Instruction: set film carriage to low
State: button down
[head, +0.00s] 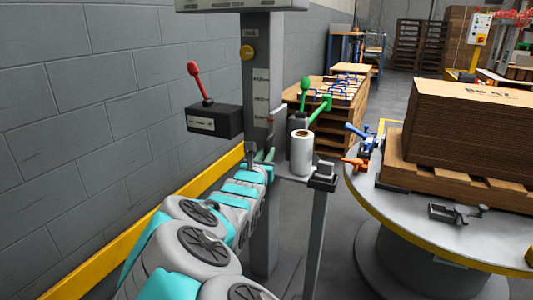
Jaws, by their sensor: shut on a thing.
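The film carriage (295,180) is a grey bracket on the right side of the grey column (257,40). It carries an upright white film roll (302,156). Pale label plates (261,82) run down the column face, but their text is too small to read. My arm reaches up from the bottom of the head view to the carriage's left side. My gripper (267,155) is at the column, just left of the film roll, shut on a part of the carriage. The gripped part is mostly hidden by my wrist.
A black box with a red lever (197,82) sticks out left of the column. Green levers (312,105) stand behind the roll. A round turntable (420,212) with a pallet of stacked cardboard (470,125) is on the right. A grey block wall and yellow rail (75,290) are on the left.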

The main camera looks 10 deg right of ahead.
jog(key=shift+f, duration=0.3)
jog(key=c, duration=1.3)
grip_release()
jog(key=o, duration=0.5)
jog(key=shift+r, duration=0.1)
jog(key=shift+c, duration=0.2)
jog(key=v, duration=0.8)
jog(key=shift+w, duration=0.1)
